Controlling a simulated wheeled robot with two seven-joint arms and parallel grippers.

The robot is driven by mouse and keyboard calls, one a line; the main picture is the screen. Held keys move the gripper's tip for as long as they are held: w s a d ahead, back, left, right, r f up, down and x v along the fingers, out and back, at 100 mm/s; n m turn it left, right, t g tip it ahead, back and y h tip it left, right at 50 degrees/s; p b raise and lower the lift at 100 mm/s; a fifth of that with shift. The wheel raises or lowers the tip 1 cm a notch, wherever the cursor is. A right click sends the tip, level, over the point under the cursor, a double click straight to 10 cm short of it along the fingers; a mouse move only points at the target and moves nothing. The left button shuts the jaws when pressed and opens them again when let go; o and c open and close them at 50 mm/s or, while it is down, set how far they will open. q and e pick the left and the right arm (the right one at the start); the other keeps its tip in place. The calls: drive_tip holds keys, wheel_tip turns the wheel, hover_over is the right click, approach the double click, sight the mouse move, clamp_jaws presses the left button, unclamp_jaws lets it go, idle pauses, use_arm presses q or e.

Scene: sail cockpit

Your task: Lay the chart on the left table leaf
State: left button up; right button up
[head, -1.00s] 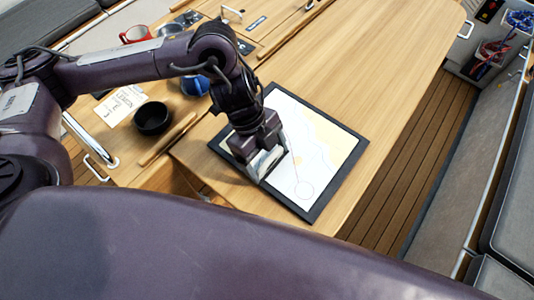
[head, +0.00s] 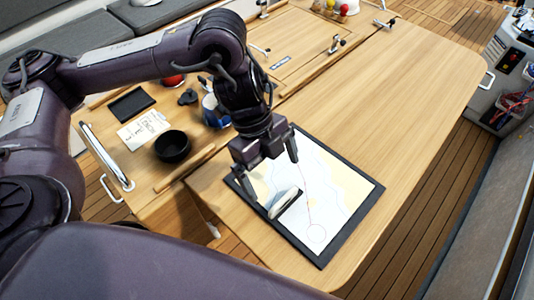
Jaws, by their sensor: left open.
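The chart (head: 335,205), a pale sheet with a red line and a dark border, lies flat on the near end of the wooden table leaf (head: 420,100). A small white and dark piece (head: 284,203) sits on the chart near its left edge; I cannot tell whether it is part of the chart. My left gripper (head: 268,172) is open and empty, its fingers spread above the chart's left part. The gripper and forearm hide the chart's upper left corner. My right gripper is out of view.
A black bowl (head: 172,146), a note card (head: 143,129), a dark flat pad (head: 131,103) and a blue mug (head: 213,112) stand left of the chart. A wooden rail (head: 185,169) borders the leaf. The leaf beyond the chart is clear. A grey bench lies at right.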

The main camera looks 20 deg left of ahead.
use_arm(q)
drive_tip(key=shift+v, duration=2.1)
